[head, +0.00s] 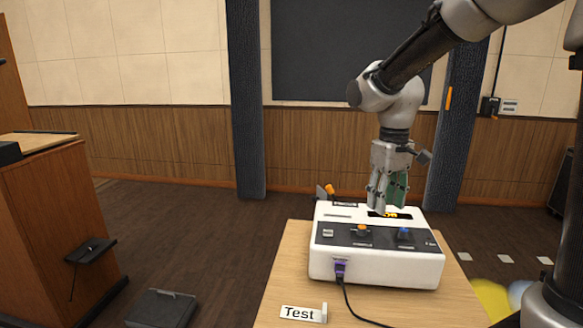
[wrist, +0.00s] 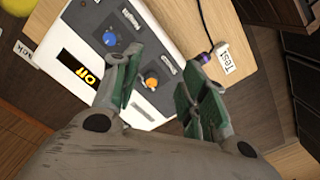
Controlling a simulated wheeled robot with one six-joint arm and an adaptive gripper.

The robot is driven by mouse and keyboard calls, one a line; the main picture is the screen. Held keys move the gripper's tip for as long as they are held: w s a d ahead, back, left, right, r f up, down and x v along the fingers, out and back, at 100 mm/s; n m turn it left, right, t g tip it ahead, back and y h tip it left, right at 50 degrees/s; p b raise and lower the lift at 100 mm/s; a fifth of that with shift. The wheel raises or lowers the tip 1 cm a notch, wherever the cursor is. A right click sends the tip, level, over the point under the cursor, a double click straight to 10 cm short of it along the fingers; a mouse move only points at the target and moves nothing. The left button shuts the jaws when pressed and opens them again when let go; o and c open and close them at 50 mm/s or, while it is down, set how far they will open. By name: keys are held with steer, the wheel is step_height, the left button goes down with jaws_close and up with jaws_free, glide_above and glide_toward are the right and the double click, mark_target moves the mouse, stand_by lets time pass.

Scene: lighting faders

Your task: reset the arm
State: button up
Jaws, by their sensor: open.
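My gripper (head: 388,203) hangs pointing down above the back part of a white control box (head: 392,268). Its fingers are apart and hold nothing; in the wrist view the gripper (wrist: 155,95) is open over the box (wrist: 70,25). The box has a dark panel with an orange knob (head: 362,229) and a blue knob (head: 404,232). In the wrist view the orange knob (wrist: 151,80) shows between the fingers and the blue knob (wrist: 110,38) beyond the left finger. A small display (wrist: 79,69) has orange lettering that seems to read "Off".
The box stands on a wooden table (head: 283,260) with a "Test" sign (head: 302,313) at its front. A purple plug (head: 340,270) with a black cable sits at the box's front. A wooden lectern (head: 60,220) stands left. Dark pillars (head: 247,100) stand behind.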

steer(key=s+d+r+m+t, duration=0.2)
steer(key=s+d, duration=0.4)
steer(key=s, duration=0.3)
steer(key=s+d+r+m+t, duration=0.2)
steer(key=s+d, duration=0.4)
steer(key=s, duration=0.4)
steer(key=shift+r+m+t, duration=0.3)
steer(key=shift+r+m, duration=0.1)
steer(key=shift+r, duration=0.35)
